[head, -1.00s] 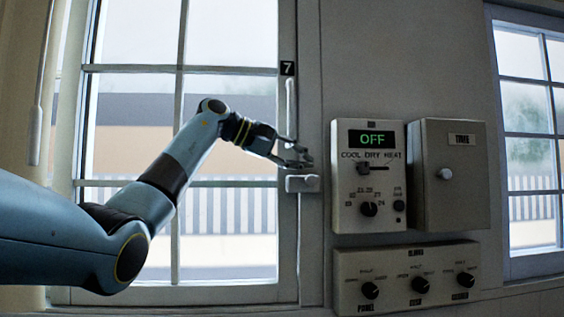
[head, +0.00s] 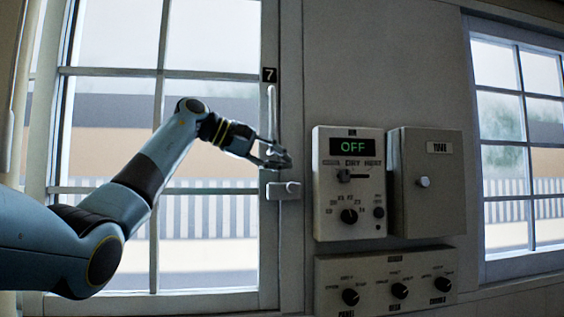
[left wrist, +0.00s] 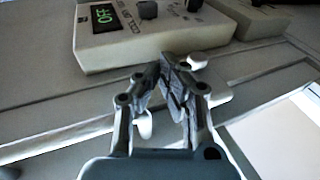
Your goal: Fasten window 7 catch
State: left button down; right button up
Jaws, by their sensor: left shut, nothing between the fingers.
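Window 7 is marked by a black number plate (head: 269,75) on its frame. Below the plate a slim pale lever (head: 271,108) stands upright on the frame. Under it is a pale catch block (head: 283,190) with a small round knob. My left gripper (head: 280,159) is shut and empty, just above the block and in front of the lever's lower end. In the left wrist view its fingertips (left wrist: 174,72) are close to the white knob (left wrist: 197,60); I cannot tell whether they touch. The gripper hides part of the lever. My right gripper is not in view.
Right of the catch is a control box (head: 348,205) reading OFF. Beside it is a grey box (head: 430,185) with a knob, and below is a panel (head: 385,280) with dials. A second window (head: 515,130) is at the far right.

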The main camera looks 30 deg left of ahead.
pick_arm(q)
jog(key=v, duration=1.1)
jog(key=shift+s+a+r, duration=0.15)
jog(key=shift+s+a, duration=0.05)
jog(key=shift+a, duration=0.05)
